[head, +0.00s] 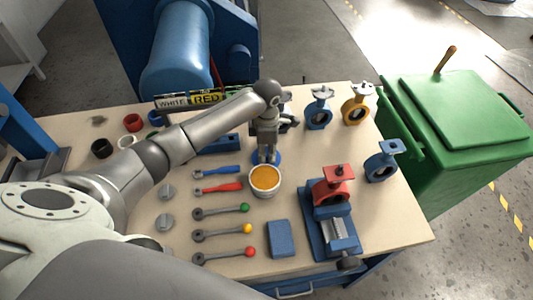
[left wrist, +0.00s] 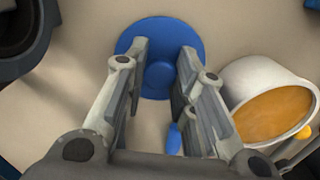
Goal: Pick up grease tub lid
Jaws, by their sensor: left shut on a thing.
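The grease tub lid is a round blue disc (head: 278,158) with a raised knob, lying on the workbench just behind the tub in the head view. The lid also shows at the top of the left wrist view (left wrist: 160,30). My left gripper (head: 266,155) points down over the lid, its two fingers on either side of the knob and shut on it. The lid looks flat at bench level; I cannot tell if it is lifted. The white grease tub (head: 264,194) stands open beside it, with orange grease inside. My right gripper is not in view.
Levers with coloured ends (head: 222,210) lie left of the tub. A blue block (head: 280,238) and a red valve in a blue vise (head: 332,190) are to the front right. Blue (head: 319,108) and yellow (head: 357,104) valves stand behind. A green bin (head: 450,130) stands right of the bench.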

